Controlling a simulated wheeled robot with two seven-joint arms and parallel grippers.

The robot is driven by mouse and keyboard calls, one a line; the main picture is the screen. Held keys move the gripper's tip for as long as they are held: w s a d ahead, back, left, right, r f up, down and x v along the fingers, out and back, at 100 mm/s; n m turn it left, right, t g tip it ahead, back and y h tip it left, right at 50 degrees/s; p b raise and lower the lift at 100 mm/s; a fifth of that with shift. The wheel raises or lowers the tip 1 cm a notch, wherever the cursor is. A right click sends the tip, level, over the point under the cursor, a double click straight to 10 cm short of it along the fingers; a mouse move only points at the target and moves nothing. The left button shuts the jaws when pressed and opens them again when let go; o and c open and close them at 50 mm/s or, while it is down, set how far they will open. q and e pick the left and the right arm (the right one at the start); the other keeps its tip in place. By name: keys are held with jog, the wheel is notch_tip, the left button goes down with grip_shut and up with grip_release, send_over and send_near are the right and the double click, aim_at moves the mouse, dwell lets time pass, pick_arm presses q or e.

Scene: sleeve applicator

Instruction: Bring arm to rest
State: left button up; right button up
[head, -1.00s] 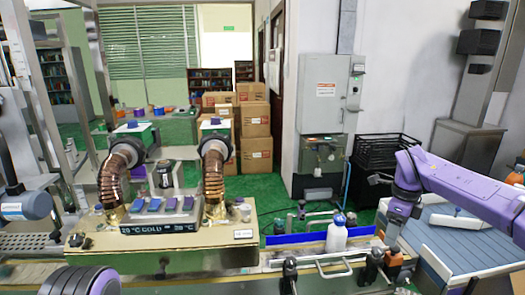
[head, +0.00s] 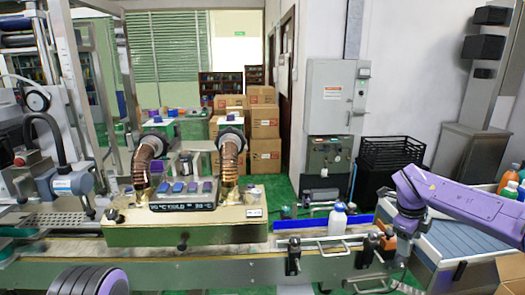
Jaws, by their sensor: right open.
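My right arm (head: 460,200) is purple and comes in from the right edge, bent at the elbow above the blue-grey slatted surface. My left gripper is not in view; only a purple and black part of my own body shows at the bottom left.
The conveyor (head: 210,272) with rails and clamps runs across the front. A gold machine (head: 130,232) with two copper hoses stands on it. Black crates (head: 390,152) stand behind my right arm. Cardboard boxes (head: 474,270) are low at right; bottles (head: 510,182) stand at the right edge.

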jog(key=s+a+f+n+t+h+b, duration=0.15)
jog(key=s+a+f+n, duration=0.3)
jog(key=f, duration=0.45)
jog(key=s+a+f+n+t, duration=0.3)
jog(key=s+f+n, duration=0.2)
jog(key=f, duration=0.4)
jog(key=s+a+f+n+t+h, duration=0.15)
jog(key=s+a+f+n, duration=0.25)
jog(key=f, duration=0.5)
jog(key=s+f+n+g+y, duration=0.1)
jog(key=s+f+n, duration=0.1)
jog(key=s, duration=0.7)
jog(key=s+d+f+n+g+y+b, duration=0.1)
jog(key=s+f+n, duration=0.2)
jog(key=s, duration=0.6)
jog(key=s+f+n+g, duration=0.2)
jog(key=s+f+n, duration=0.1)
jog(key=s, duration=0.6)
jog(key=shift+d+f+y, duration=0.35)
jog(key=shift+f+y, duration=0.05)
jog(key=shift+f, duration=0.1)
